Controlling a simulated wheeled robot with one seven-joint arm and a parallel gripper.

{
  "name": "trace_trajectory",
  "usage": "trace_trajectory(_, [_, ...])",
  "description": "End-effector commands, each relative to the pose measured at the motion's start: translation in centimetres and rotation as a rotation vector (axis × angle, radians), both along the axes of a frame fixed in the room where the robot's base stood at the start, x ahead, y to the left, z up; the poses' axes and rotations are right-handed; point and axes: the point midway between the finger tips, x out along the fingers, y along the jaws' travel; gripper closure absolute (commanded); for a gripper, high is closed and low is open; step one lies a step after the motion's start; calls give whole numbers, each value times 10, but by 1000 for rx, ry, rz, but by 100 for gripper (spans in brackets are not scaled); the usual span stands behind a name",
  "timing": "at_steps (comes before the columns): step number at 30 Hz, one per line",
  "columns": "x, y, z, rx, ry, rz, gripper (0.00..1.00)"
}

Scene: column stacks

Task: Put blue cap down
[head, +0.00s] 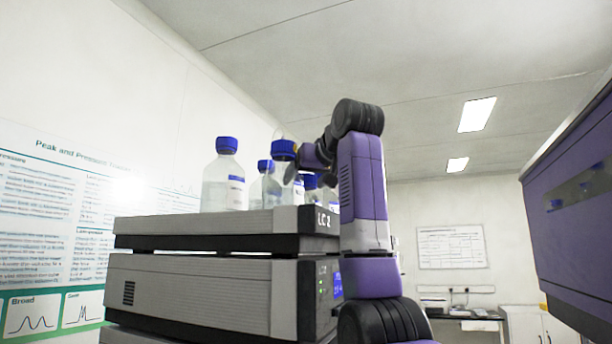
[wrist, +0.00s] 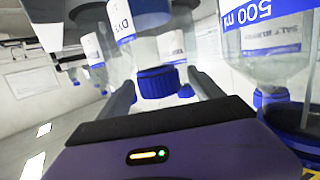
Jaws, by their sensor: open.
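In the head view, a blue cap (head: 284,150) is at the top of a clear bottle, right beside my gripper (head: 291,172), which partly covers it. In the wrist view, which looks upside down, a blue cap (wrist: 157,82) shows between the two fingers of my gripper (wrist: 165,92). It appears to sit on the neck of a clear bottle (wrist: 146,50). The fingers are apart, with gaps at both sides of the cap. I cannot tell whether the cap is loose or screwed on.
Other clear bottles with blue caps stand close by: one at the left (head: 222,185), one behind (head: 265,166), one partly hidden at the right (head: 310,181). They stand on a grey tray (head: 190,224) atop the stacked instrument (head: 200,295). A large labelled bottle (wrist: 265,45) is near my gripper.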

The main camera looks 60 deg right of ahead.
Motion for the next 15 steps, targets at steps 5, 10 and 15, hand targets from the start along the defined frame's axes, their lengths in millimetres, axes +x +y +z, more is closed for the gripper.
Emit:
trace_trajectory(5, [0,0,0,-1,-1,0,29])
trace_trajectory(10, [0,0,0,-1,-1,0,62])
trace_trajectory(15, [0,0,0,-1,-1,0,93])
